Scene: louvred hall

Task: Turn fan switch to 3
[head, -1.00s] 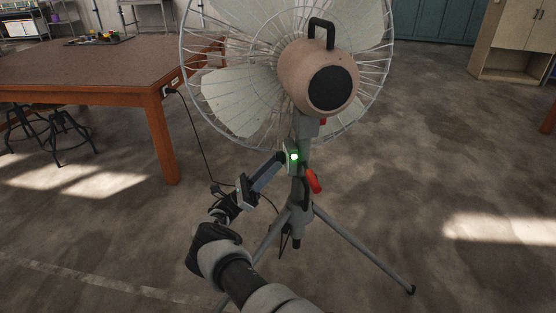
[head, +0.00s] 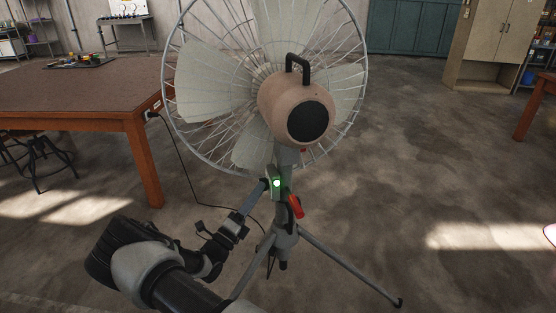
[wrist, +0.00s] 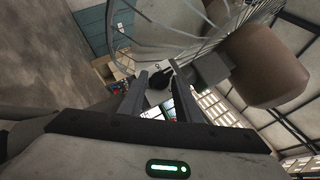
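The fan (head: 296,112) is a large caged pedestal fan with a tan motor housing, seen from behind. My gripper (head: 262,187) reaches this box from the left. In the wrist view its two fingers (wrist: 161,74) are apart, with a dark rounded knob (wrist: 160,78) between or just beyond the tips. I cannot tell whether they touch it. The switch's markings and setting cannot be read.
A wooden table (head: 85,92) with a tray of small items stands at the left. A power cord (head: 178,150) runs from it to the fan. The tripod legs (head: 350,268) spread over the floor. A cabinet (head: 492,45) is at the back right; the floor between is open.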

